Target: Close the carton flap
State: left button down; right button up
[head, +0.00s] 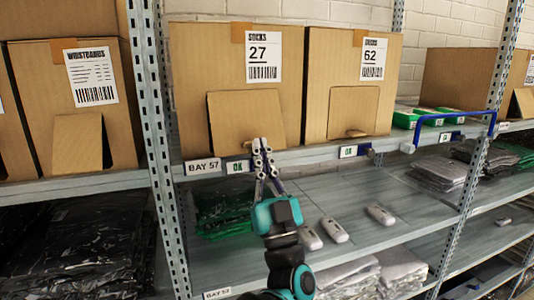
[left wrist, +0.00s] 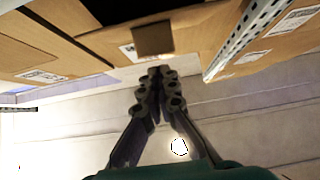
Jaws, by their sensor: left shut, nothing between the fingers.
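The carton labelled 27 (head: 200,65) stands on the upper shelf. Its flap (head: 242,115) is a square panel low on its front face, upright and apparently close to the face. My left gripper (head: 262,143) is shut and empty, in front of the flap's lower right part, by the shelf edge. I cannot tell whether it touches the flap. In the left wrist view, the shut fingertips (left wrist: 161,72) point at a carton face with a brown square flap (left wrist: 152,39). My right gripper is not in view.
The carton labelled 62 (head: 330,80) stands close on the right, with a small tab low on its front. A wristbands carton (head: 30,75) is left of the shelf post (head: 160,140). A blue bar (head: 455,113) sticks out at right. Several pale devices lie on the lower shelf (head: 350,205).

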pick_arm(q)
jog(key=shift+w+a+f, duration=0.2)
jog(key=shift+w, duration=0.1)
